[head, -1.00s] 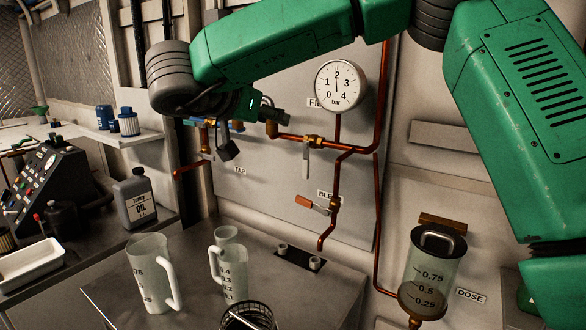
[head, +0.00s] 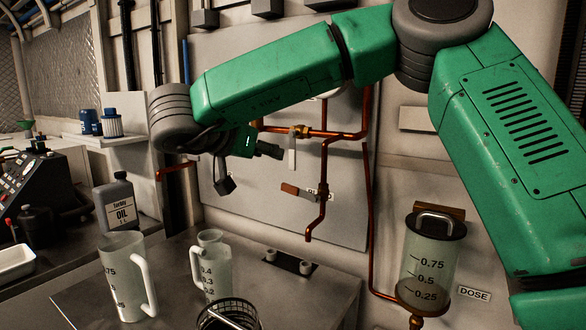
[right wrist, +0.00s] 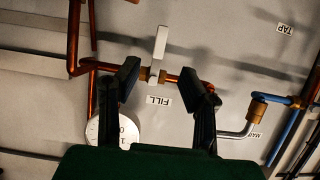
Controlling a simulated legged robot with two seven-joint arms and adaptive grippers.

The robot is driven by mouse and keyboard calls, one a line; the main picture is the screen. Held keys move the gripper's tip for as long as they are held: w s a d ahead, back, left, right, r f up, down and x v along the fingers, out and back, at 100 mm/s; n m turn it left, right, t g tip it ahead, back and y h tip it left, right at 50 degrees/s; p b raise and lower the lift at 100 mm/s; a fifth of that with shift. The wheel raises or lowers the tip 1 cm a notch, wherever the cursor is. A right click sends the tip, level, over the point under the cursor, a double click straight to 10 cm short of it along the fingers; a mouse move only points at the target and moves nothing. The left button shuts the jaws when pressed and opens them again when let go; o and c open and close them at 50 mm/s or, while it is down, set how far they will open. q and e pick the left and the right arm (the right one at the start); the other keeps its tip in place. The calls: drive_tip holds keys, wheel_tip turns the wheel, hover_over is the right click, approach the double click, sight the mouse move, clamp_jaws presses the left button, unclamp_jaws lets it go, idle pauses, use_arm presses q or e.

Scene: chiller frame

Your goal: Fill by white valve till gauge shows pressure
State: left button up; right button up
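The white valve lever (head: 292,152) hangs down from its brass body on the copper pipe in the head view. In the right wrist view the lever (right wrist: 159,48) stands beyond my fingertips, near the FILL label (right wrist: 158,100). My right gripper (right wrist: 160,80) is open, its fingers apart with the lever's pipe between them in the picture; contact cannot be told. In the head view the right gripper (head: 268,151) is just left of the lever. The gauge (right wrist: 115,130) is partly covered in the right wrist view, and its reading cannot be seen; my arm hides most of it in the head view.
The red bleed lever (head: 291,190) sits just below on the copper piping. A dose cylinder (head: 432,262) is at right. Clear jugs (head: 127,280), a wire basket (head: 228,315) and an oil bottle (head: 120,205) stand lower left.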

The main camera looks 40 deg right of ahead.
sight(291, 160)
drive_tip(key=x, duration=1)
drive_tip(key=shift+w+d+f+b, duration=0.15)
drive_tip(key=shift+w+d+b, duration=0.15)
drive_tip(key=shift+b, duration=0.1)
drive_tip(key=shift+d+f, duration=0.15)
drive_tip(key=shift+d, duration=0.35)
drive_tip(key=shift+a, duration=0.25)
clamp_jaws()
